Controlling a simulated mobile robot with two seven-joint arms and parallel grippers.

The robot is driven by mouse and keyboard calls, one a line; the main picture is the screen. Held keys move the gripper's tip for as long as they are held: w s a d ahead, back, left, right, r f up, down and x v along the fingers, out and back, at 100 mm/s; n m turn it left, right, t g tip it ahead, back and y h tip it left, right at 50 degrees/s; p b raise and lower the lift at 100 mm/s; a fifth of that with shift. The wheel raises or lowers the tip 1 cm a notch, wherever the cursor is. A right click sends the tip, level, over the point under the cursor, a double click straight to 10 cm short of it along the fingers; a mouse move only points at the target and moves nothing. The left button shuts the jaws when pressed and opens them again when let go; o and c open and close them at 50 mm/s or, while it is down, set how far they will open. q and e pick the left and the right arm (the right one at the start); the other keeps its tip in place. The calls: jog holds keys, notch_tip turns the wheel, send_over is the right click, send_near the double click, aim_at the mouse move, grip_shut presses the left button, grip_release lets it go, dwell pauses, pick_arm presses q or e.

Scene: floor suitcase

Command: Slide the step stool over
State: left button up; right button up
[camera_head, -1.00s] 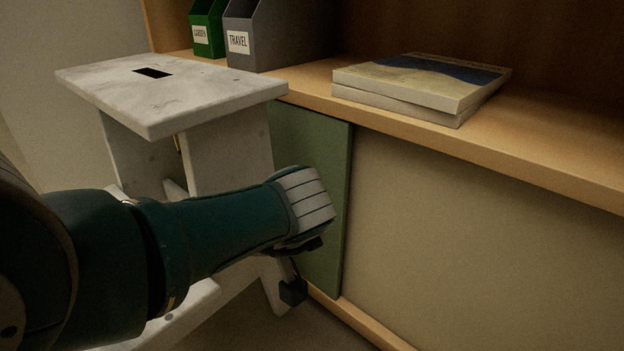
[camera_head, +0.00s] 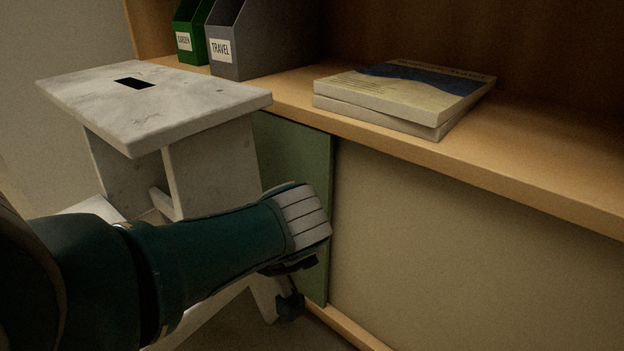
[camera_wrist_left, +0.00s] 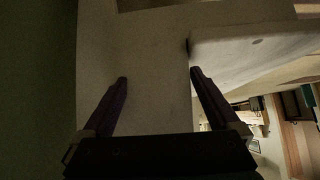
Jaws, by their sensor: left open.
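The step stool (camera_head: 150,100), pale and marbled with a dark slot in its top, stands upright at the left in front of the cabinet. Its right side panel (camera_head: 212,165) is close to the green door. My left gripper (camera_head: 290,304) is low beside the stool's right side, mostly hidden behind my own wrist. In the left wrist view my left gripper (camera_wrist_left: 159,84) has its two dark fingers wide apart. A pale stool panel (camera_wrist_left: 150,50) fills the space between and beyond them; I cannot tell whether they touch it. My right gripper is not in view.
The cabinet has a wooden shelf (camera_head: 530,160), a green door (camera_head: 300,165) and a beige door (camera_head: 450,255). Two stacked books (camera_head: 400,95) and green (camera_head: 190,32) and grey (camera_head: 255,40) file holders stand on the shelf. A little floor shows at the bottom.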

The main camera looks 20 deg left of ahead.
pick_arm(q)
jog(key=shift+a, duration=0.15)
jog(key=shift+s, duration=0.1)
jog(key=p+v, duration=0.6)
jog(key=v, duration=0.4)
jog(key=shift+p, duration=0.35)
